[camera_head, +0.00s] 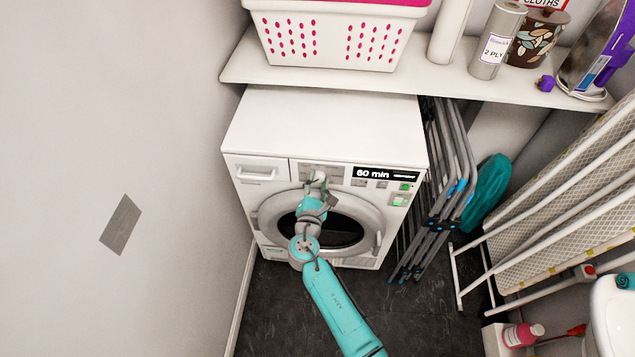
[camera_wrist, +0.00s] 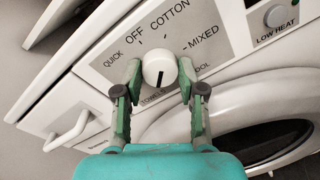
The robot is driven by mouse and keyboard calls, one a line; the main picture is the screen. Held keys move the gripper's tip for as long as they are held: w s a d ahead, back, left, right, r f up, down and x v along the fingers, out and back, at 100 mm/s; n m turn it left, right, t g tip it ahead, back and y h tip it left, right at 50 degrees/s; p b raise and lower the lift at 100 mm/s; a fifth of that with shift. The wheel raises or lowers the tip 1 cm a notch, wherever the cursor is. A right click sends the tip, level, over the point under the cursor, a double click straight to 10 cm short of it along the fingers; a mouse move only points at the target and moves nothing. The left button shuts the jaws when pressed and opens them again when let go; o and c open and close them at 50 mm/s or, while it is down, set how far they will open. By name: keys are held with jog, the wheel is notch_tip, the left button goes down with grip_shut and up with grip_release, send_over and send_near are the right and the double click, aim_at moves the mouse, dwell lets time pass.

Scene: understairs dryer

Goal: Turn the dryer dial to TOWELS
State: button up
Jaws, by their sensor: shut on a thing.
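The white round dial (camera_wrist: 159,66) is on the grey panel of the dryer (camera_head: 330,122). Its black mark sits on the lower part of the knob and points down in the wrist view, toward the partly hidden TOWELS label (camera_wrist: 152,102). QUICK, OFF, COTTON and MIXED are readable around it; WOOL is partly covered. My gripper (camera_wrist: 160,71) is shut on the dial, one finger on each side. In the head view my gripper (camera_head: 317,180) is at the dryer's front panel and hides the dial.
The dryer display (camera_head: 384,174) reads 60 min. A LOW HEAT button (camera_wrist: 277,15) is right of the dial. A shelf (camera_head: 330,78) with a white basket (camera_head: 335,40) is above. Folded grey frames (camera_head: 447,190) and an ironing board (camera_head: 560,190) stand at right; a wall is at left.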

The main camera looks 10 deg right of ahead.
dwell(0.3)
jog(key=o, duration=1.1)
jog(key=shift+o, duration=0.2)
jog(key=v, duration=1.2)
jog(key=shift+f, duration=0.1)
